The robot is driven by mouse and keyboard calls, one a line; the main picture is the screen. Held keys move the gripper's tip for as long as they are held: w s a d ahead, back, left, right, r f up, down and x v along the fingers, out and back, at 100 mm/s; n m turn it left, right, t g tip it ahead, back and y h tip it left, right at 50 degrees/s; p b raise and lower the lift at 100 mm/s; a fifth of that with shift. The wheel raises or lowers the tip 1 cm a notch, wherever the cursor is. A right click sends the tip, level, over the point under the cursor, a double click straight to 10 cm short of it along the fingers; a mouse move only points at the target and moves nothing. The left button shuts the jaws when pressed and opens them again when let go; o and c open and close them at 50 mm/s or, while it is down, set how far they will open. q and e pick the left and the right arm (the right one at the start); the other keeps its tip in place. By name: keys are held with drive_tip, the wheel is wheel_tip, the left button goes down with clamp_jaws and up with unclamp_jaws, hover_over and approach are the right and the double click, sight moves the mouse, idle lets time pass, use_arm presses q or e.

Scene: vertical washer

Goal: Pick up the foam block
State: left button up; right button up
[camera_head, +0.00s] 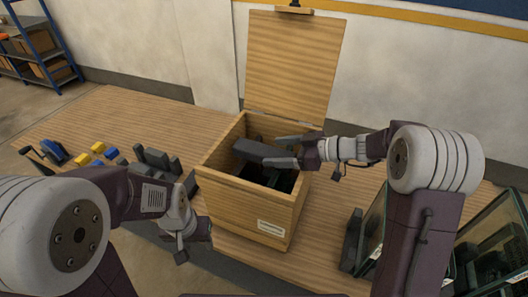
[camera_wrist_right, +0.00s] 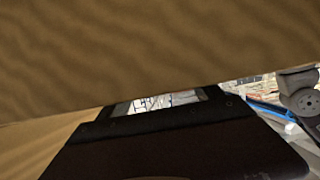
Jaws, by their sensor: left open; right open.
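A dark grey block (camera_head: 255,150), which looks like the foam block, is at the opening of the wooden box (camera_head: 225,186). My right gripper (camera_head: 287,150) reaches into the box from the right. Its fingers are apart, at the block's right end; I cannot tell whether they touch it. My left gripper (camera_head: 199,229) is in front of the box's left side, away from the block, and its fingertips are not clear. In the right wrist view, a wooden surface (camera_wrist_right: 150,50) and a dark gripper part fill most of the picture, and the block cannot be made out.
The box lid (camera_head: 290,65) stands open at the back. Dark grey upright pieces (camera_head: 154,158) and small yellow and blue blocks (camera_head: 98,147) sit on the table to the left. Glass-sided cases (camera_head: 490,240) stand at the right. The back left table is clear.

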sight(262, 150)
drive_tip(key=shift+w+a+f, duration=0.2)
drive_tip(key=shift+w+a, duration=0.1)
drive_tip(key=shift+a, duration=0.1)
drive_tip(key=shift+w+a, duration=0.15)
drive_tip(key=shift+w, duration=0.05)
drive_tip(key=p+x, duration=0.2)
drive_tip(key=x, duration=0.2)
drive_tip(key=shift+r, duration=0.15)
drive_tip(key=shift+w+a+f, duration=0.2)
drive_tip(key=shift+a+f, duration=0.1)
drive_tip(key=shift+a, duration=0.05)
drive_tip(key=shift+s, duration=0.1)
drive_tip(key=c, duration=1.3)
drive_tip(key=shift+c, duration=0.5)
drive_tip(key=shift+r, duration=0.1)
